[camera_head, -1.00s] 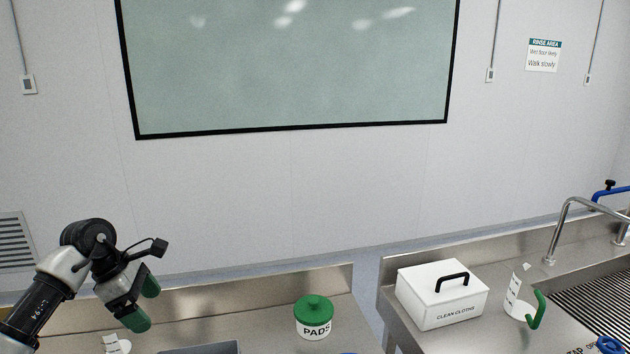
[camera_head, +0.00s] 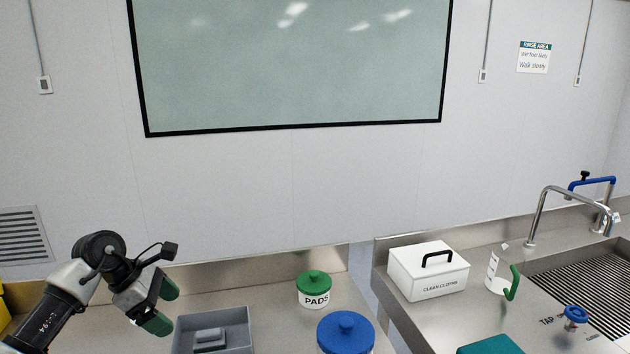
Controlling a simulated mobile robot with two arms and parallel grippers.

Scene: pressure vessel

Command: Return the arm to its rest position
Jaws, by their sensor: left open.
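My left arm comes in from the left edge in the head view. Its gripper (camera_head: 167,306) has two green-tipped fingers, spread apart with nothing between them. It is above the left steel counter, just left of a grey tray (camera_head: 240,318) as seen in the picture. My right arm and gripper are not in view.
On the left counter are a PADS jar (camera_head: 314,290) with a green lid and a blue-lidded container (camera_head: 345,333). The right counter holds a CLEAN CLOTHS box (camera_head: 428,271), a green-handled jug (camera_head: 500,275), a teal item (camera_head: 491,345) and a tap (camera_head: 550,205). A gap separates the counters.

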